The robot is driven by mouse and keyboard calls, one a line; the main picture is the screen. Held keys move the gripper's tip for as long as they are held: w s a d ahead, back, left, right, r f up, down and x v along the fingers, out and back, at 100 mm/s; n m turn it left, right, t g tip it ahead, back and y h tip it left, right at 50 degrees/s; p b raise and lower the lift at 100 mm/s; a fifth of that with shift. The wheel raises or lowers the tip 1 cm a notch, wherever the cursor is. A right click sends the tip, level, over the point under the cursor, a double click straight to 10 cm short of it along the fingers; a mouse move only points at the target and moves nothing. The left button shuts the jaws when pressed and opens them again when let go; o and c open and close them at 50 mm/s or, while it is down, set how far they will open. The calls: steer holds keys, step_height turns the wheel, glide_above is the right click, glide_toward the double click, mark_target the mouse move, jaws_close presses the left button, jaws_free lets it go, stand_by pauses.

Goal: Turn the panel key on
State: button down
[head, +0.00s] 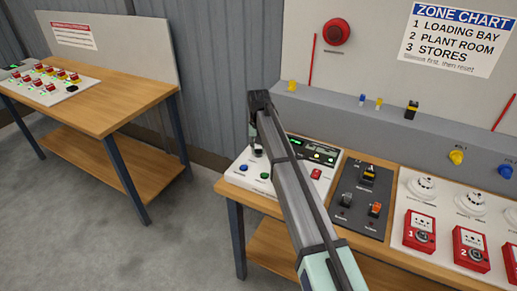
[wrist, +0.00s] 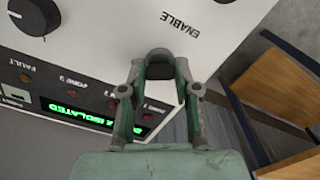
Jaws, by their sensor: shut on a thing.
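The white control panel (head: 243,170) stands at the left end of the right bench, with a lit display. In the wrist view the panel (wrist: 215,50) shows an "ENABLE" label and a green display (wrist: 85,115) whose visible text includes "ISOLATED". My gripper (wrist: 160,68) is shut on a small dark piece beside the "ENABLE" label, which I take to be the panel key (wrist: 160,56). The fingers hide most of it, so its turned position cannot be told. In the head view my gripper (head: 257,150) is over the panel's left part, partly hidden by my arm.
A black knob (wrist: 35,14) is near the key. Blue and green buttons and a red button (head: 316,174) are on the panel. A dark switch plate (head: 347,205), detectors and red call points (head: 420,231) lie to the right. Another bench (head: 110,100) stands left across a floor gap.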

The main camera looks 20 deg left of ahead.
steer(key=c, duration=0.8)
jaws_free()
steer(key=shift+c, duration=0.2)
steer(key=shift+r, duration=0.1)
step_height(320, 180, up, 12)
